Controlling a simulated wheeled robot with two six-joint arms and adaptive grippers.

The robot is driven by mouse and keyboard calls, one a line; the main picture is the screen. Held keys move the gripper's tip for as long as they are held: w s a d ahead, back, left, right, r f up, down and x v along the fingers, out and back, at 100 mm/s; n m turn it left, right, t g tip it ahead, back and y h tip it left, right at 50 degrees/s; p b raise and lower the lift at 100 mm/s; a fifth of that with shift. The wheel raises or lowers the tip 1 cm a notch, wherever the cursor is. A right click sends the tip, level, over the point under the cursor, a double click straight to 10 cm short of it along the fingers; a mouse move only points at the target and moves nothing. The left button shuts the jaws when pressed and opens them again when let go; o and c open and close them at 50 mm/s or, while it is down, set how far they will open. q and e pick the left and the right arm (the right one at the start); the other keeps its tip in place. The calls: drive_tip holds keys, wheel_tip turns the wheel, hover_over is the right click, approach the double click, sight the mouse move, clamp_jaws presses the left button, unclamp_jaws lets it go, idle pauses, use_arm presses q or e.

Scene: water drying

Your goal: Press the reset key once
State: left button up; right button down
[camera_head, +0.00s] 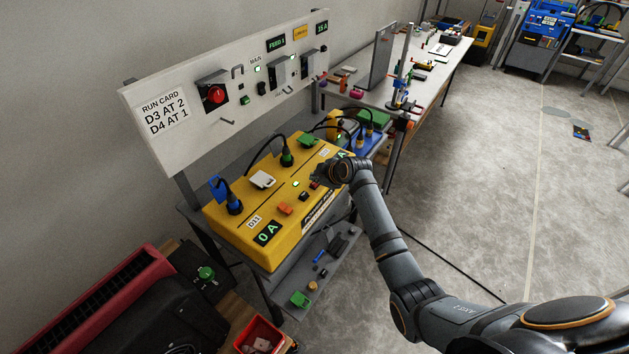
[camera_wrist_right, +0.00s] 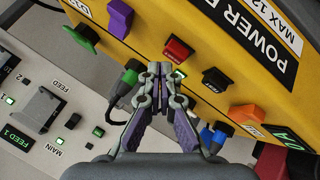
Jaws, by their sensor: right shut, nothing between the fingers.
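The yellow power box (camera_head: 245,232) stands on a grey bench below the white panel. Its front row of keys shows in the right wrist view: a purple key (camera_wrist_right: 120,18), a red key (camera_wrist_right: 178,50), a black key (camera_wrist_right: 215,79) and an orange key (camera_wrist_right: 246,114). The orange key (camera_head: 285,208) also shows in the head view. I cannot read which key is marked reset. My right gripper (camera_head: 320,179) is over the box's right part. In the wrist view its fingertips (camera_wrist_right: 160,68) are together and empty, close to the red key; contact cannot be told. My left gripper is out of view.
The white panel (camera_head: 160,85) carries a red knob (camera_head: 216,94), a run card and feed switches. Black cables with plugs rise from the box, including a green plug (camera_head: 287,159) and a blue one (camera_head: 233,205). A blue box stands behind. Open floor lies right.

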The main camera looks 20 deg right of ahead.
sight(316, 184)
drive_tip(key=shift+r, duration=0.35)
wheel_tip(316, 184, up, 5)
drive_tip(key=p, duration=0.4)
drive_tip(key=shift+p, duration=0.4)
drive_tip(key=shift+f, duration=0.1)
